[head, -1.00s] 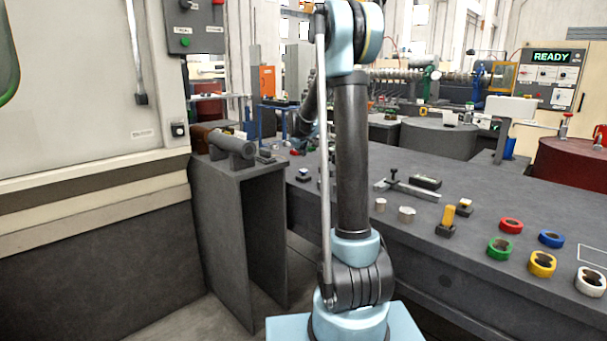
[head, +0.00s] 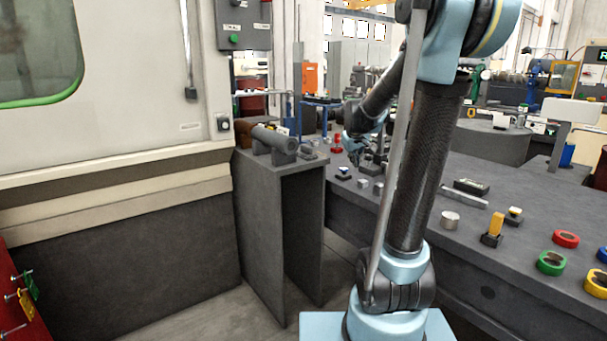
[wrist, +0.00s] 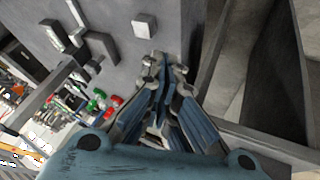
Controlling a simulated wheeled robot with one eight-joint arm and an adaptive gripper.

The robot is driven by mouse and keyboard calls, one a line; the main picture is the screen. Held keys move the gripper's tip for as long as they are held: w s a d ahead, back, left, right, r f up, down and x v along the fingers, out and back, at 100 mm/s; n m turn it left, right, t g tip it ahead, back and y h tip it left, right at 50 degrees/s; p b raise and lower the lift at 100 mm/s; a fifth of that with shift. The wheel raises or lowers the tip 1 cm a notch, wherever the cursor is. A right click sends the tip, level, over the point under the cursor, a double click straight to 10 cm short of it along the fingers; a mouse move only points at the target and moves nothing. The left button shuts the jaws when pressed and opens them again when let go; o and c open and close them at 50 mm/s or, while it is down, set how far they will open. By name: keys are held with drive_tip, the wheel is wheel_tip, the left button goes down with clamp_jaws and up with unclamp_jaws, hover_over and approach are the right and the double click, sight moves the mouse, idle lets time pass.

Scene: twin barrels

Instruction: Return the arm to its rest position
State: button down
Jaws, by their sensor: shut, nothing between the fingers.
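My arm (head: 428,165) rises in front of the camera in the head view, leaning to the right toward its top. Its forearm reaches down and away behind the column. My gripper (head: 352,158) is small and partly hidden there, at the left end of the grey workbench (head: 475,240). In the wrist view my gripper (wrist: 163,62) is shut with its blue fingers together and nothing between them. The fingers appear over the bench edge, and I cannot tell their height above it.
A grey stand (head: 265,225) with dark cylinders (head: 273,141) is left of the arm. A large cream machine (head: 110,110) fills the left. Floor shows between stand and bench.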

drive_tip(key=s+f+m+g, duration=0.1)
drive_tip(key=s+f, duration=0.3)
drive_tip(key=s, duration=0.8)
drive_tip(key=s+f+m+g+y, duration=0.1)
drive_tip(key=s+f, duration=0.4)
drive_tip(key=s, duration=0.7)
drive_tip(key=s+f+m+g, duration=0.2)
drive_tip(key=s+f, duration=0.3)
drive_tip(key=s, duration=0.8)
drive_tip(key=shift+a+y, duration=0.3)
drive_tip(key=shift+a, duration=0.1)
drive_tip(key=shift+w+f, duration=0.15)
drive_tip(key=shift+w, duration=0.3)
